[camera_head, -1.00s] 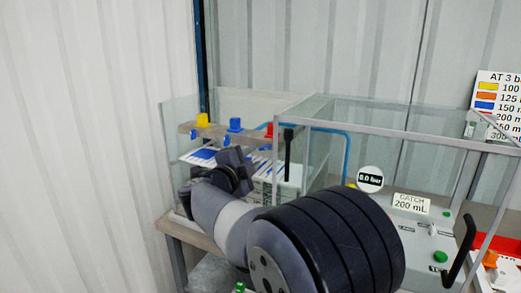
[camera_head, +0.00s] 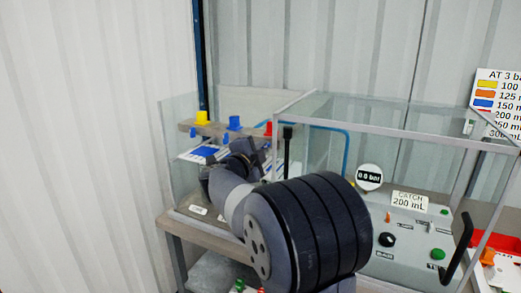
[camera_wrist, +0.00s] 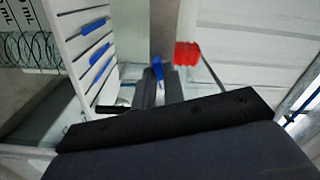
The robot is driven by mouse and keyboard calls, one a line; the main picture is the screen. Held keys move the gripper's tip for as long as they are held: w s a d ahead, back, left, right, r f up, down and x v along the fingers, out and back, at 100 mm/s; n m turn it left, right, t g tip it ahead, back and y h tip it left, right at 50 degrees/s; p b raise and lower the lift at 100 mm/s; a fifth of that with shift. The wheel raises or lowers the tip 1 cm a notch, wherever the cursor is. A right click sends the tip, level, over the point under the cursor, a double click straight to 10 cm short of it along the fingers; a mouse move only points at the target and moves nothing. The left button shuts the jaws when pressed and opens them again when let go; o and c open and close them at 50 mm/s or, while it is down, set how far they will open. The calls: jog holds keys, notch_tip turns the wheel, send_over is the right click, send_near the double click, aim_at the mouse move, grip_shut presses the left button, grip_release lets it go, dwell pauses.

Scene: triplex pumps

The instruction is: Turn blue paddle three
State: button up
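A yellow cap (camera_head: 202,118), a blue cap (camera_head: 234,123) and a red cap (camera_head: 268,128) stand in a row on a rail in the head view. A blue paddle (camera_head: 193,132) hangs near the yellow one and another (camera_head: 226,138) near the blue one. My gripper (camera_head: 248,150) is just below the rail, near the red cap, and hides what hangs there. In the wrist view, a blue paddle (camera_wrist: 158,68) is at my fingertips (camera_wrist: 163,88), left of the red cap (camera_wrist: 187,54). I cannot tell whether the fingers touch or grip it.
Glass walls enclose the rail, with a glass box frame (camera_head: 385,130) to the right. A black upright lever (camera_head: 287,145) stands right of my gripper. A panel with a 0.0 bar gauge (camera_head: 369,177), a CATCH 200 mL sign (camera_head: 409,202) and knobs lies at the right.

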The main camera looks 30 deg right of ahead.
grip_shut()
jog(key=shift+f, duration=0.1)
jog(key=shift+m+b, duration=1.4)
jog(key=shift+m, duration=0.7)
jog(key=shift+o, duration=2.4)
grip_release()
jog(key=shift+a, duration=0.1)
